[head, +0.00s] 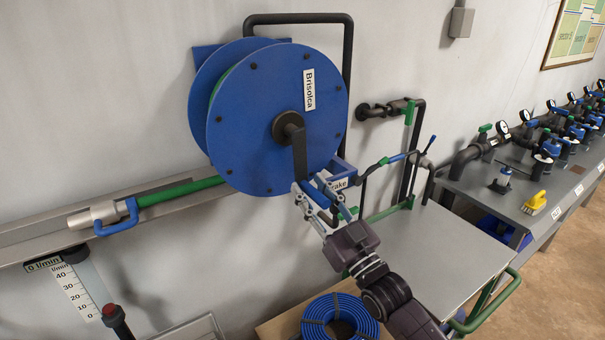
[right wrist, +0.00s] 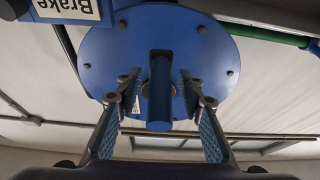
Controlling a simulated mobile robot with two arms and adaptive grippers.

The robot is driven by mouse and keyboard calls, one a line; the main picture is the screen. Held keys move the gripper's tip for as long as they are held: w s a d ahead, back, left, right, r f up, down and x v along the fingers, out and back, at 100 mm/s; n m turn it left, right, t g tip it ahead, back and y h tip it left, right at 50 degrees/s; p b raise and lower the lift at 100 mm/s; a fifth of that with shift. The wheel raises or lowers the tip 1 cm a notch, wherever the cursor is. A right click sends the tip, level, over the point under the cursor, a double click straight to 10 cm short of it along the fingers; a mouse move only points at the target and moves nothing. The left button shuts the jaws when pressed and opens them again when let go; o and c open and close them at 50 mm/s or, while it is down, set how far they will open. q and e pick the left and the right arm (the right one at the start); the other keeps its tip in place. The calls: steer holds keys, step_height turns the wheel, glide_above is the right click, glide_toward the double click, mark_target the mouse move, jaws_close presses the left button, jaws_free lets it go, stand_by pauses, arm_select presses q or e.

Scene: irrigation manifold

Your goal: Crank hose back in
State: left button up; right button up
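The blue hose reel (head: 240,150), labelled "Brisolca", hangs on the wall. Its dark crank arm (head: 300,155) points down from the hub (head: 289,127). A green hose (head: 180,191) runs left from the reel to a metal nozzle with a blue lever (head: 118,217). My right gripper (head: 318,198) is at the crank's lower end. In the right wrist view the blue crank handle (right wrist: 160,95) stands between the two fingers (right wrist: 160,88), with a gap on both sides. A "Brake" label (head: 336,182) sits just behind the gripper, partly covered. My left gripper is out of view.
A grey cart top (head: 437,258) with green rails is right of my arm. A blue coiled hose (head: 345,312) lies below. A bench with gauges and valves (head: 525,195) stands at the right. A flow gauge (head: 82,288) is at lower left.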

mark_target(306, 182)
steer(key=p+x, duration=0.1)
steer(key=x, duration=0.3)
steer(key=shift+f, duration=0.1)
jaws_close()
